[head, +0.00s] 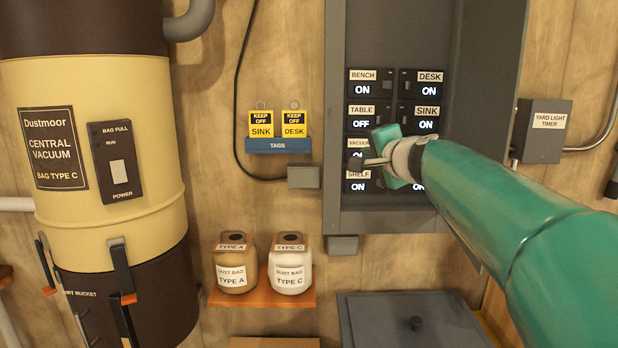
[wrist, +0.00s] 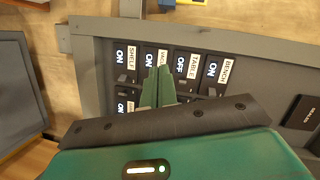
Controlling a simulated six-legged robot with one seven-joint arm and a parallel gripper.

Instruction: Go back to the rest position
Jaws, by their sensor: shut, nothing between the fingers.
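My gripper (head: 372,163) is shut and empty, in front of the lower left of the breaker panel (head: 400,50). In the wrist view its green fingers (wrist: 158,86) meet near the switch labelled VAC, which reads ON. I cannot tell whether the fingertips touch it. The TABLE switch (wrist: 187,66) reads OFF; BENCH (wrist: 217,70) and SHELF (wrist: 126,60) read ON. In the head view the DESK switch (head: 422,84) and the SINK switch (head: 419,118) read ON. My gripper and arm hide part of the lower switches.
A blue tag holder (head: 278,145) with SINK and DESK keep-off tags hangs left of the panel. Two dust bags, type A (head: 236,270) and type C (head: 290,272), stand on an orange shelf below. A vacuum (head: 100,130) stands at left, a grey lidded box (head: 410,325) below the panel.

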